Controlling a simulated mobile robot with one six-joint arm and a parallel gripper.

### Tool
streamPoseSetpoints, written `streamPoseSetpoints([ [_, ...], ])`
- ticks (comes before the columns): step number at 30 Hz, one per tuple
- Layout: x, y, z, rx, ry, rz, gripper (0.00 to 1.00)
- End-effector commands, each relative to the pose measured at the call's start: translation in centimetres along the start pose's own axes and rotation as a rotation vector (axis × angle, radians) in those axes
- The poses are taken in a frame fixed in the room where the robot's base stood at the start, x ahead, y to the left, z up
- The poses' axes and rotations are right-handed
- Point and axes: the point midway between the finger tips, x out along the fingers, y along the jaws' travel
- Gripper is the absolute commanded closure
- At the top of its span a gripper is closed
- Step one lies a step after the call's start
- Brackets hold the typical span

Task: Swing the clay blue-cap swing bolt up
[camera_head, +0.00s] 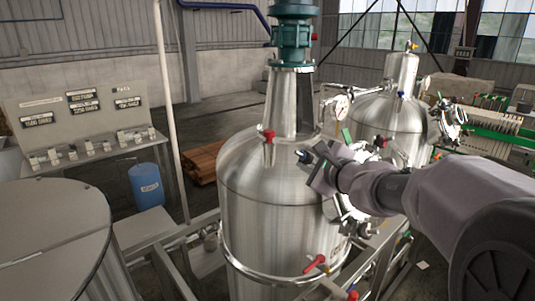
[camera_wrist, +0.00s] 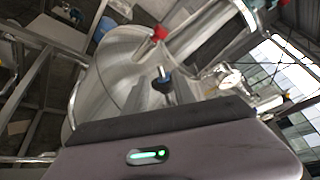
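A blue-capped bolt (camera_wrist: 161,82) stands out from the steel tank (camera_wrist: 125,68) in the wrist view, just beyond the dark edge of my gripper. In the head view a small blue cap (camera_head: 302,156) shows at the tip of my gripper (camera_head: 318,166), on the right side of the tank's domed top. I cannot tell whether my gripper touches it. My fingers are partly hidden and their gap cannot be made out. The bolt's lower part and pivot are hidden behind my gripper.
A red-capped fitting (camera_head: 269,137) rises from the tank top near my gripper; it also shows in the wrist view (camera_wrist: 158,34). A pressure gauge (camera_head: 341,104) and a green mixer drive (camera_head: 293,42) stand above. A red-handled valve (camera_head: 315,264) sits low on the tank.

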Motion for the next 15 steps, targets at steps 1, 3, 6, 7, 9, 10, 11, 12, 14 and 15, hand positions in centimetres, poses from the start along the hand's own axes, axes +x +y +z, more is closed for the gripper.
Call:
streamPoseSetpoints([
  [1,1.2,0.0,0.0,0.001,0.000,0.002,0.68],
  [3,2.9,0.0,0.1,0.001,0.000,0.003,0.68],
  [6,4.8,0.0,0.0,0.002,0.000,0.002,0.68],
  [7,5.3,-0.1,0.1,0.002,0.000,0.001,0.68],
  [9,6.2,0.0,0.1,0.002,0.000,0.001,0.68],
  [10,6.4,0.0,0.0,0.002,0.001,0.001,0.68],
  [11,6.7,0.0,0.0,0.003,0.001,0.001,0.68],
  [12,6.9,0.0,0.0,0.002,0.001,0.000,0.68],
  [14,7.2,0.0,0.0,0.002,0.001,0.000,0.68],
  [15,7.2,0.0,0.0,0.002,0.001,0.000,0.68],
])
